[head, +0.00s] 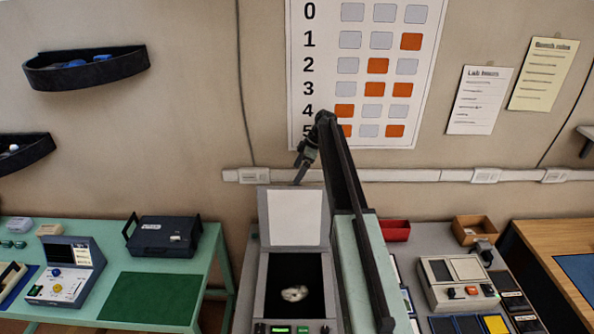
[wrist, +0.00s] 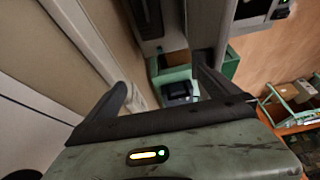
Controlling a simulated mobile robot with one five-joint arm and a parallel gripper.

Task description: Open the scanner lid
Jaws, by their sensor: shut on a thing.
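The scanner (head: 258,290) stands in the middle of the head view, with a dark bed and a pale lumpy object (head: 294,293) on it. Its lid (head: 294,217) is raised about upright at the back, with its white inner face showing. My gripper (head: 300,178) is at the lid's top edge, reaching down from my arm, and is shut on the lid. In the wrist view my gripper's (wrist: 160,80) two dark fingers show with a gap between them; the grip on the lid is hard to make out there.
My arm passes close along the scanner's right side. A red bin (head: 395,231) and a grey device (head: 458,282) stand to the right. A green table (head: 210,245) at left holds a dark case (head: 165,237) and a meter (head: 66,272). The wall with a chart (head: 368,70) is close behind.

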